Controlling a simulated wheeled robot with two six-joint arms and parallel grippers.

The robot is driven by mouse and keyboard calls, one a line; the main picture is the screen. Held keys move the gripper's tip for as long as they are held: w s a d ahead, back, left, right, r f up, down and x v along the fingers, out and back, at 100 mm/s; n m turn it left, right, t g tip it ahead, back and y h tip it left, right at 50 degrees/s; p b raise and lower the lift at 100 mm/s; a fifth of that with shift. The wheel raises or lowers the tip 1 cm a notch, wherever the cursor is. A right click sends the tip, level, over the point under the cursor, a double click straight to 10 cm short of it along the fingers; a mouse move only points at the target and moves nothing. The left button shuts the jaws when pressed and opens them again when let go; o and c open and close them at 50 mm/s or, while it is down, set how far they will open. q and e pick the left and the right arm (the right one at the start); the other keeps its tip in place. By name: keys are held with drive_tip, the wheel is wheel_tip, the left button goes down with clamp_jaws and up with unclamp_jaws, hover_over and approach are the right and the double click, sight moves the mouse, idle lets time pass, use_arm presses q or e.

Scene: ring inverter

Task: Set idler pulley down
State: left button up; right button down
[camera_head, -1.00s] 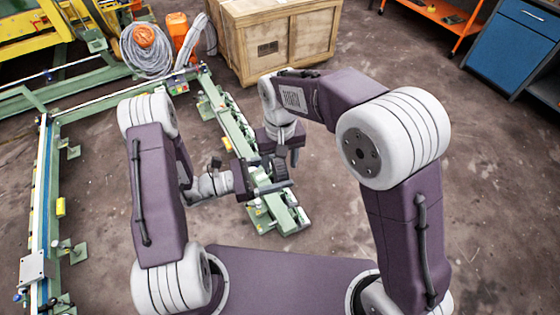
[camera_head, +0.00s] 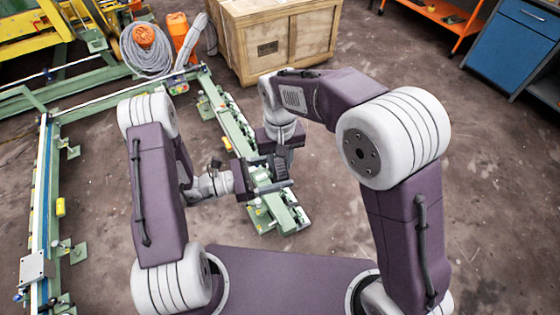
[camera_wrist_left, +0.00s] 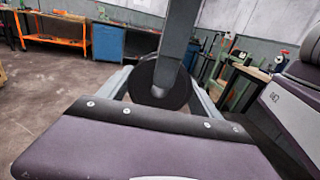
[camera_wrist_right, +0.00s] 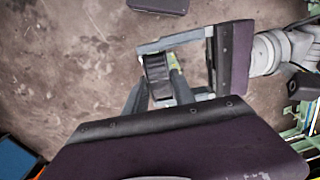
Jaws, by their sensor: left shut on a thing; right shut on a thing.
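The idler pulley is a dark, ribbed round piece (camera_head: 282,166), held above the near end of the green conveyor frame (camera_head: 272,203). In the left wrist view it shows as a black disc (camera_wrist_left: 146,92), partly hidden by a grey finger. In the right wrist view its ribbed rim (camera_wrist_right: 157,72) sits between the grey fingers. My left gripper (camera_head: 284,184) comes in from the left and is shut on the pulley. My right gripper (camera_head: 281,158) reaches down from above and is also shut on it. Their fingers are close together and cross in view.
The green frame runs back toward a wooden crate (camera_head: 280,42), a cable coil (camera_head: 146,55) and an orange container (camera_head: 181,35). A longer rail (camera_head: 42,185) stands at the left. A blue cabinet (camera_head: 518,45) is at the back right. The floor right of the frame is clear.

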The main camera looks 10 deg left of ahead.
drive_tip(key=shift+d, duration=0.1)
idle(0.6)
use_arm(q)
drive_tip(key=o, duration=1.6)
